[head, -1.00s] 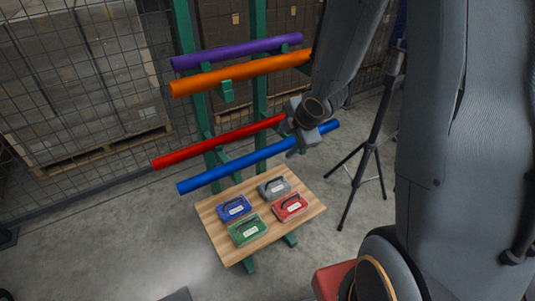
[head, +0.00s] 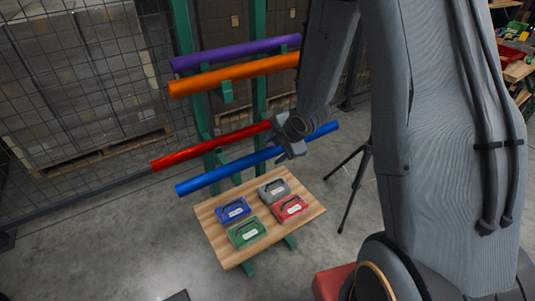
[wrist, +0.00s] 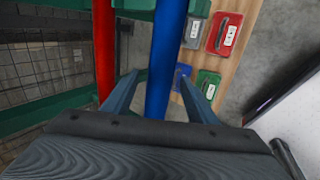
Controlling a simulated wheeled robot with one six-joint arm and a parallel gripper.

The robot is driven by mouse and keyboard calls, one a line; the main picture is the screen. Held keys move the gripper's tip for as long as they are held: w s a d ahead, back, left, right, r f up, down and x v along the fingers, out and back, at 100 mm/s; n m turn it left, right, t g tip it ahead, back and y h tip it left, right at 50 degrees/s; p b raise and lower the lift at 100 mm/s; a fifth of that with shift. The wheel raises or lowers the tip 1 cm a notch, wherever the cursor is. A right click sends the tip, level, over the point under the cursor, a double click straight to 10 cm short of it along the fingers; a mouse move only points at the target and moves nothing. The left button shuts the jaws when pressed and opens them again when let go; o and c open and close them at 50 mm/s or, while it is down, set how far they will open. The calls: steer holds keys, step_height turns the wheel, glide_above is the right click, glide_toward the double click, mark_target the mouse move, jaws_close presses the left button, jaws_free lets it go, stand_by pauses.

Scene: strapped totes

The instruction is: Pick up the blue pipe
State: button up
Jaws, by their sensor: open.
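The blue pipe (head: 228,170) lies on the lower arms of a green rack, in front of the red pipe, sloping up to the right in the head view. My gripper (head: 284,153) is at the right half of the blue pipe and hides a short part of it. In the wrist view the two fingers (wrist: 160,80) are apart, and the blue pipe (wrist: 165,55) runs lengthwise between them. The fingers do not close on it. I cannot tell how deep the pipe sits between them.
The red pipe (head: 205,149) lies close behind. The orange pipe (head: 230,75) and purple pipe (head: 235,53) rest higher on the green rack (head: 186,50). Below stands a wooden table (head: 220,237) with several coloured cases. A tripod (head: 350,180) stands right; mesh fencing is behind.

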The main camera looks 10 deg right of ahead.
mark_target(275, 150)
jaws_close()
steer(key=shift+r, duration=0.15)
step_height(275, 150, up, 10)
steer(key=p, duration=0.3)
stand_by(0.4)
